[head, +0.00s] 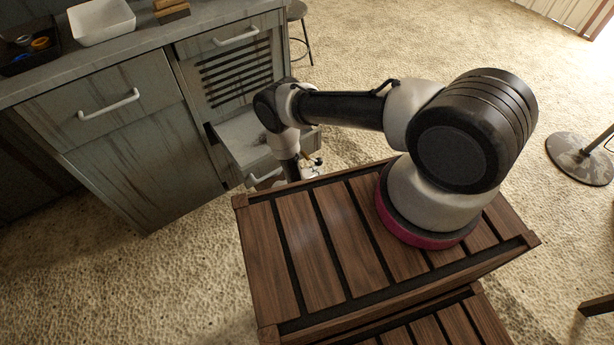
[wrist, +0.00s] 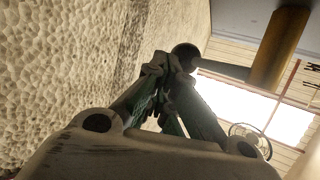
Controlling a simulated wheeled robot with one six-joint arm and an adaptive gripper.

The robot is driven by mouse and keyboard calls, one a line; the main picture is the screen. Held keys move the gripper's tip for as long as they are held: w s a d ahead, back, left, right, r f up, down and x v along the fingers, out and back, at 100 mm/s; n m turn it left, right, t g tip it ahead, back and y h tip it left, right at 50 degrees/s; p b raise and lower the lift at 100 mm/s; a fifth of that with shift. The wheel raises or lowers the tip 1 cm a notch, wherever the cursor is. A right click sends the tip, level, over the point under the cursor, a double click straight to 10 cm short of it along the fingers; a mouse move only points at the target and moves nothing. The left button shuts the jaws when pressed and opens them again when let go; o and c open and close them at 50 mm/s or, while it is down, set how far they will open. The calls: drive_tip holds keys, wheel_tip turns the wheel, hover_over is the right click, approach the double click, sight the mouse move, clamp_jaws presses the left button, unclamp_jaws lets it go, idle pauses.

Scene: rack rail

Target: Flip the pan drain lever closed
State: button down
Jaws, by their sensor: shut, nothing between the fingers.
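In the wrist view a dark round knob (wrist: 186,55) sits at the end of a short grey bar (wrist: 222,70), which runs right to a brass-coloured cylinder (wrist: 281,45). These look like the drain lever and its pivot. My gripper (wrist: 168,66) is shut and empty, its fingertips right beside the knob; I cannot tell whether they touch. In the head view my gripper (head: 311,168) is low at the front of a pulled-out pale pan or drawer (head: 238,131). My arm hides part of the pan, and the lever is too small to make out there.
The grey cabinet (head: 140,130) has a louvred panel (head: 236,72) above the pan and a handle (head: 265,177) at its front. A white tray (head: 101,22) and a dark bin (head: 28,48) stand on top. A stool (head: 299,20) is behind. The pebbly floor is clear at left.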

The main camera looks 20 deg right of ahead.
drive_tip(key=shift+w+d+r+n+t+h, duration=0.1)
drive_tip(key=shift+w+d+r+t+h, duration=0.15)
drive_tip(key=shift+d+r+h, duration=0.35)
drive_tip(key=shift+w+d+r+n+t+h, duration=0.1)
drive_tip(key=shift+w+d+r+t+h, duration=0.25)
drive_tip(key=shift+d, duration=0.4)
drive_tip(key=shift+w+d+r+n+t+h, duration=0.1)
drive_tip(key=shift+d+r+h, duration=0.25)
drive_tip(key=shift+d+r, duration=0.25)
drive_tip(key=v, duration=1.2)
